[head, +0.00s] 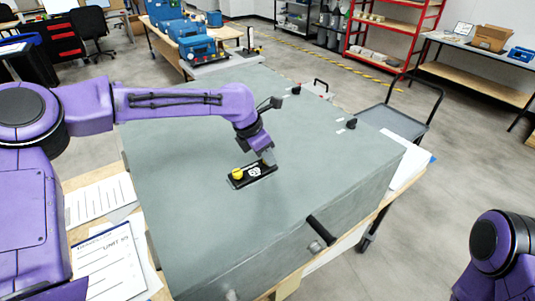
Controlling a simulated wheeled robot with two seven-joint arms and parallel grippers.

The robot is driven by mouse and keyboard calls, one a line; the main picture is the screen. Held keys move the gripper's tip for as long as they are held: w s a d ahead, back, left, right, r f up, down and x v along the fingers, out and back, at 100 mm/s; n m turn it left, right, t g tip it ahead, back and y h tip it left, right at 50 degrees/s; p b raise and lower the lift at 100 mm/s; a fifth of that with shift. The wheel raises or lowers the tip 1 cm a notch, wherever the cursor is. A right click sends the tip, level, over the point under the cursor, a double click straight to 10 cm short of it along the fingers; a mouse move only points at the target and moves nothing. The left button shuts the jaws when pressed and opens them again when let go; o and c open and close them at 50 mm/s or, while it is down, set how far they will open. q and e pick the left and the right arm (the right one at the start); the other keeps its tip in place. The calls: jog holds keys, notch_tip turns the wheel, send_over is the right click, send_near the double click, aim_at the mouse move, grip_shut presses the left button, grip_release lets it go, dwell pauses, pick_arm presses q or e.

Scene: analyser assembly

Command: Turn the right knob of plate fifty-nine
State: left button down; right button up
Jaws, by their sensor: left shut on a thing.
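A small black plate (235,184) lies on the top face of a big grey-green box. A yellow knob (237,174) stands at its left end. A white label (255,171) with dark marks too small to read sits in its middle. My left gripper (268,160) comes down on the right end of the plate. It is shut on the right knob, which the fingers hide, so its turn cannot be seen. My right gripper is out of view; only part of my right arm shows at the bottom right.
The grey-green box (190,215) rests on a wooden table. Two black knobs (296,90) (351,124) stand on its far right part. A black handle (321,229) is on its front side. Papers (110,262) lie at the left. A cart (398,118) stands behind right.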

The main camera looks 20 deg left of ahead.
pick_arm(q)
jog(key=c, duration=1.1)
grip_release()
jog(key=shift+r, duration=0.1)
jog(key=shift+c, duration=0.2)
jog(key=shift+o, duration=1.3)
jog(key=shift+s+a, duration=0.1)
jog(key=shift+s, duration=0.05)
jog(key=shift+r, duration=0.35)
jog(key=b+v, duration=0.2)
jog(key=v, duration=0.8)
jog(key=shift+b, duration=0.4)
jog(key=shift+s+a, duration=0.1)
jog(key=shift+s, duration=0.05)
